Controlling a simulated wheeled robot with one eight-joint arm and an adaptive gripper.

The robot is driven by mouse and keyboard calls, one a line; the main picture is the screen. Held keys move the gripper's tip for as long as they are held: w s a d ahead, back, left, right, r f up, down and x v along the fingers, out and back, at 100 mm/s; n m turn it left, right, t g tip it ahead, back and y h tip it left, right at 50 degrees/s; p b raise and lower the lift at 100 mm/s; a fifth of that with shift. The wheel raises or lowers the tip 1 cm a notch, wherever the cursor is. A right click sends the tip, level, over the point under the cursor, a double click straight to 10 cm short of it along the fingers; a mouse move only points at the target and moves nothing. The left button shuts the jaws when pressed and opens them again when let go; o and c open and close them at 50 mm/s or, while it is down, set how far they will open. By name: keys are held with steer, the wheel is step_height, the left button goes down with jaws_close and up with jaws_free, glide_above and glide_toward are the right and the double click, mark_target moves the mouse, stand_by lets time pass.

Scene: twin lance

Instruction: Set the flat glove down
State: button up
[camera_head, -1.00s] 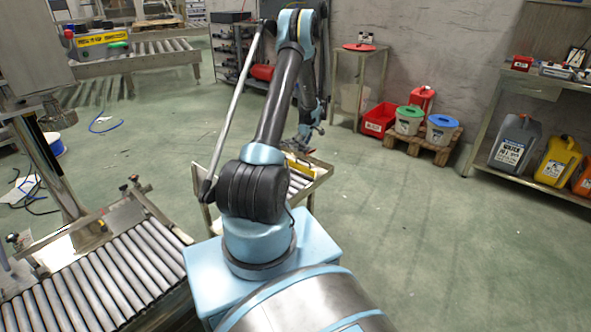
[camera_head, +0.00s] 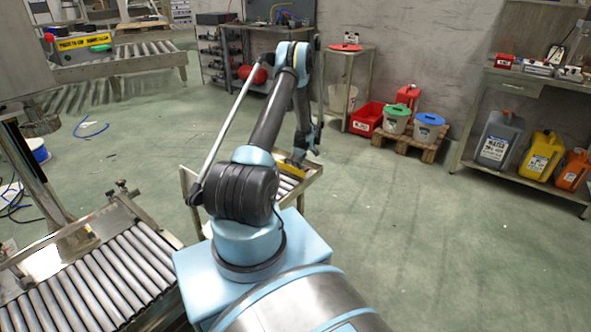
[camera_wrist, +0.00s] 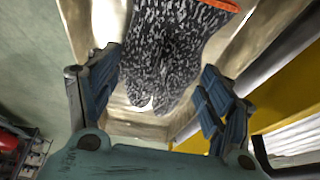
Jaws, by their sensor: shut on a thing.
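The flat glove (camera_wrist: 165,45) is speckled black and white with an orange edge. In the wrist view it lies between the two blue-grey fingers of my gripper (camera_wrist: 160,80), which is shut on it. The glove's fingers point toward the bottom of the picture, over a pale metal-walled tray. Whether the glove touches the tray I cannot tell. In the head view my gripper (camera_head: 301,153) is low, at the far side of a small roller stand (camera_head: 314,183). The glove cannot be made out there.
A yellow piece (camera_wrist: 287,88) and rollers lie right of my gripper in the wrist view. A roller conveyor (camera_head: 95,262) stands at the left front. Buckets (camera_head: 396,122) on a pallet and a shelf with jugs (camera_head: 497,140) stand at the right. Floor at the right is clear.

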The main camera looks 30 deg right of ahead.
steer(key=shift+f, duration=1.6)
steer(key=o, duration=1)
steer(key=shift+c, duration=0.2)
steer(key=shift+r, duration=0.1)
